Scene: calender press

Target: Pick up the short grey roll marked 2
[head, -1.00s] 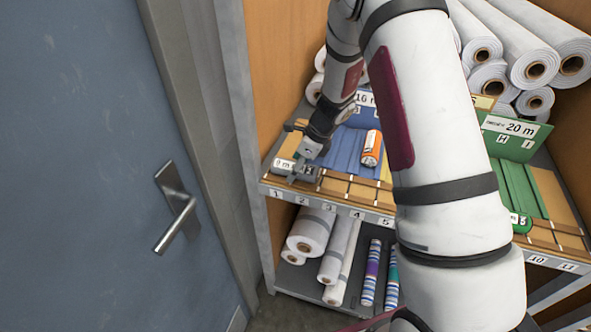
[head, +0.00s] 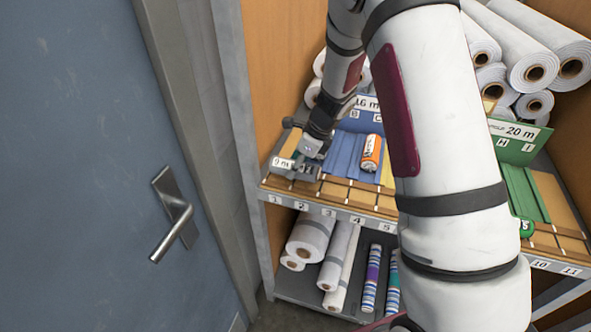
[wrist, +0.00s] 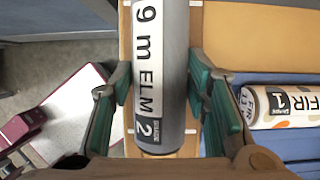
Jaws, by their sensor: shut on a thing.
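The short grey roll (wrist: 175,60) has a white label reading "9 m ELM" and a dark square marked 2. It lies lengthwise between the teal finger pads of my gripper (wrist: 160,98) in the wrist view, and the gripper is shut on it. In the head view, my gripper (head: 308,172) is at the left end of the upper shelf. The grey roll (head: 284,163) shows there only partly, with its "9 m" label beside the fingers. I cannot tell whether it is clear of the shelf.
An orange and white roll (head: 371,152) lies on blue slats to the right; its label reads "FIR 1" in the wrist view (wrist: 285,105). The shelf edge (head: 330,214) carries numbered tags. White rolls (head: 312,235) lie below. A blue door (head: 80,180) stands at left.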

